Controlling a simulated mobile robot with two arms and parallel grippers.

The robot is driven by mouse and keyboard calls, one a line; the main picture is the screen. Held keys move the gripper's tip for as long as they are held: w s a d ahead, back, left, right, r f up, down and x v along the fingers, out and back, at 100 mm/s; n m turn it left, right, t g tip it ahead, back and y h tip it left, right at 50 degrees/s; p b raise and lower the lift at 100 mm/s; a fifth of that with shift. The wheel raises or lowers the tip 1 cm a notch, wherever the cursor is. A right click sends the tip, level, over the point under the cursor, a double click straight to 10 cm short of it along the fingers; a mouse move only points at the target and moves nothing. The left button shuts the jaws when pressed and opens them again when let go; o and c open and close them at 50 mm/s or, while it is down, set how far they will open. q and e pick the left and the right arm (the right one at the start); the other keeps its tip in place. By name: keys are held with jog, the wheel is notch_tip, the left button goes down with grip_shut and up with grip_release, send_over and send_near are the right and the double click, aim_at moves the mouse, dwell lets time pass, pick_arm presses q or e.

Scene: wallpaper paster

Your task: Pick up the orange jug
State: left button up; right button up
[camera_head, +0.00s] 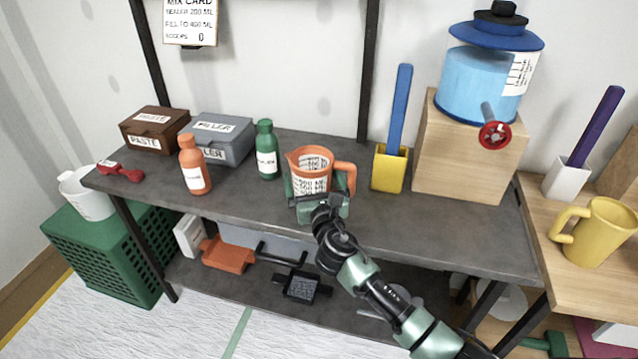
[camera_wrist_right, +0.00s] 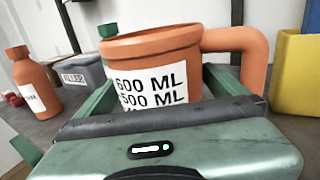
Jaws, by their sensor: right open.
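The orange jug (camera_head: 312,168) stands upright on the dark grey shelf top, with a white millilitre label on its front and its handle to the right. It also fills the middle of the right wrist view (camera_wrist_right: 155,80). My right gripper (camera_head: 318,190) is at the jug, with its green fingers apart. In the right wrist view one finger (camera_wrist_right: 95,100) lies left of the jug body and the other (camera_wrist_right: 225,85) lies right of it, between body and handle. I cannot tell whether they touch it. The jug's lower part is hidden by the gripper. My left gripper is not in view.
A green bottle (camera_head: 267,150) and an orange bottle (camera_head: 194,165) stand left of the jug. A yellow holder (camera_head: 389,168) with a blue-handled tool stands right, before a wooden block (camera_head: 460,150) bearing a blue water tank (camera_head: 480,85). The shelf front is clear.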

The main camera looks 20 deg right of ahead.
jog(key=c, duration=1.5)
jog(key=shift+r, duration=0.15)
